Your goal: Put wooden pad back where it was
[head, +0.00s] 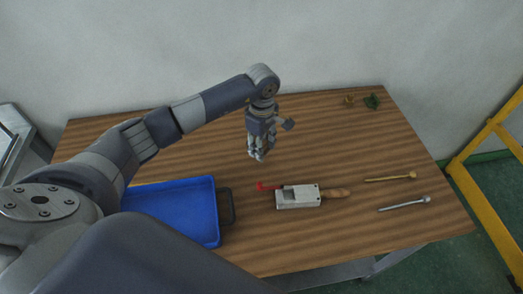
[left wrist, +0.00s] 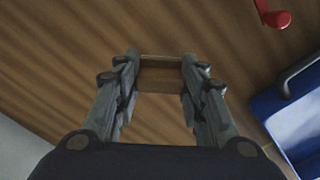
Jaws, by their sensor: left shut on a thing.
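My left gripper (head: 258,154) is over the middle of the wooden table, behind the metal tool and to the right of the blue tray. In the left wrist view its two fingers (left wrist: 162,68) are closed on a small brown wooden pad (left wrist: 160,78), which lies between the fingertips. The pad blends with the table's brown grain, and I cannot tell whether it touches the table. In the head view the pad is too small and too hidden by the fingers to make out. My right gripper is not in view.
A blue tray (head: 212,228) with a dark handle (head: 229,205) is front left. A brass rod (head: 390,178) and a silver rod (head: 405,203) lie right. Small green pieces (head: 372,101) stand back right.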

